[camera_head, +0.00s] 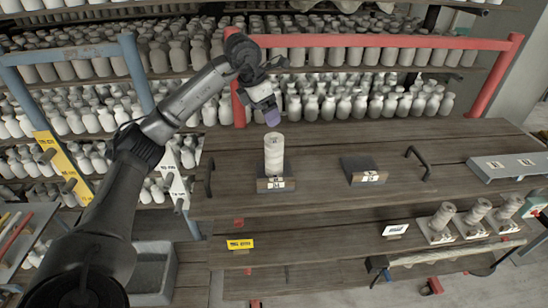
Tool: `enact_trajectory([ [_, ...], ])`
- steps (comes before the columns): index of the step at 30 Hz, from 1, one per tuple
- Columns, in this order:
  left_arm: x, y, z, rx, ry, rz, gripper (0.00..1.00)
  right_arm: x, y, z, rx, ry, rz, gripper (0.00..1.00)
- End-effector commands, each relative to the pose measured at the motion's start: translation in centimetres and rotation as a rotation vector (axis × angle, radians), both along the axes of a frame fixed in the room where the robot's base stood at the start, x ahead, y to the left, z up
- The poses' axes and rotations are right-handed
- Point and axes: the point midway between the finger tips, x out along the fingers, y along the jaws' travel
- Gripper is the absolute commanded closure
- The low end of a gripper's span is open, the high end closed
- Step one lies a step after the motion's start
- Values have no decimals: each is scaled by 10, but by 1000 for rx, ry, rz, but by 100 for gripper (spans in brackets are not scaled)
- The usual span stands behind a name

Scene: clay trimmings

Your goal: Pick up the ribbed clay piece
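A pale ribbed clay piece (274,148) stands upright on a small dark stand (274,184) with a white label, on the wooden table. My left gripper (272,116) hangs just above the top of this piece, its purplish tip pointing down. A small gap seems to lie between them, and nothing shows held. I cannot tell whether its fingers are open or shut. Several similar ribbed pieces (443,215) stand tilted on pale square bases on the lower ledge at the right. My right gripper is not in view.
An empty labelled stand (358,168) sits to the right, beside a dark handle (418,163). A grey tray (508,166) lies at the right edge. Shelves of white bottles (345,105) and a red rail (390,41) stand behind. The tabletop between the stands is clear.

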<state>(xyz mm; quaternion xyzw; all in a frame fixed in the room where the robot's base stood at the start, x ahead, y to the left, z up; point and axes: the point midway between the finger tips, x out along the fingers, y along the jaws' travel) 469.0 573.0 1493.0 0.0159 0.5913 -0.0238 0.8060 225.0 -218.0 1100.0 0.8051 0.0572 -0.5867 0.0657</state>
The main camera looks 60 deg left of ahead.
Motion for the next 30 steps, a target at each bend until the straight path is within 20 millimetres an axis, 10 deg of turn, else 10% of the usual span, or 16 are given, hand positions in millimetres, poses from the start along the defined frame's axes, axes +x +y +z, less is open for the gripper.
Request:
enact_trajectory([
  [30,31,-3,-112,1,8,3,7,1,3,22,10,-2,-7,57],
])
